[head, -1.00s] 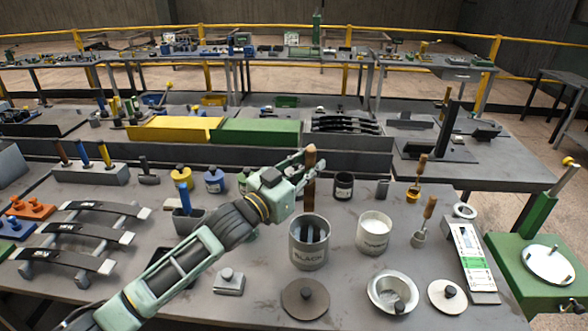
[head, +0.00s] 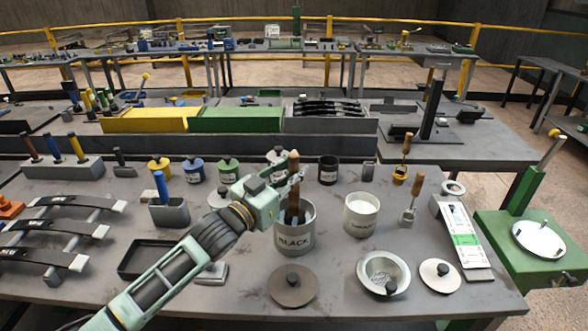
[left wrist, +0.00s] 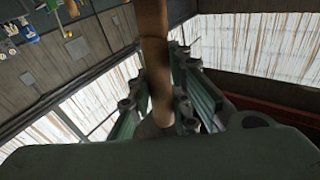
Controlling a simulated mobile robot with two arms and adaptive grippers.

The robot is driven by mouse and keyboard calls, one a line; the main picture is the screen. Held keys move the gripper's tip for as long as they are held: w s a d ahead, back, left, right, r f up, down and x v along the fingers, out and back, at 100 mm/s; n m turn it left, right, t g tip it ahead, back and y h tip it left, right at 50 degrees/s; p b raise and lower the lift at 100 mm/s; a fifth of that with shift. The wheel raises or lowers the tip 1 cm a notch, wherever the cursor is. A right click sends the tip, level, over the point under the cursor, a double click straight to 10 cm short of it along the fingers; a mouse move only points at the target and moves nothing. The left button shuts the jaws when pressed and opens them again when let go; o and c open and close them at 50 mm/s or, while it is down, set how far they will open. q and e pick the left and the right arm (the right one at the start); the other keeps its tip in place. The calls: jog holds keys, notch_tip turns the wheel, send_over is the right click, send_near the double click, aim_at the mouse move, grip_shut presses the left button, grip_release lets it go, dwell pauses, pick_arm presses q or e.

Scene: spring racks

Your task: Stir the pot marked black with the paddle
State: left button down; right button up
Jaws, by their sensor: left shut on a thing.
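The pot marked BLACK (head: 296,239) is a grey metal can standing open on the bench. The paddle (head: 293,162) has a brown wooden handle and stands nearly upright, its lower end inside this pot. In the left wrist view the handle (left wrist: 158,70) runs between the two fingers of the left gripper (left wrist: 160,95). The pot's contents and the paddle's tip are hidden. My right gripper is not in view.
A second pot (head: 361,214) with pale contents stands close to the right. A brown lid (head: 293,288) lies in front, with a metal bowl (head: 383,274) and a small lid (head: 441,275) beside it. A black tray (head: 158,259) lies left, beneath my arm's side.

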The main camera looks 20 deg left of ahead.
aim_at(292, 198)
pick_arm(q)
notch_tip(292, 198, down, 2)
jog(key=shift+w+b, duration=0.1)
jog(key=shift+b, duration=0.4)
jog(key=shift+w+a+f+b, duration=0.15)
jog(key=shift+f+b, duration=0.35)
jog(key=shift+f, duration=0.25)
jog(key=shift+w+f+b, duration=0.2)
jog(key=shift+f+b, duration=0.7)
jog(key=shift+f, duration=0.45)
jog(key=shift+w+f+b, duration=0.2)
jog(key=shift+f+b, duration=0.65)
jog(key=shift+f, duration=0.45)
jog(key=shift+w+a, duration=0.1)
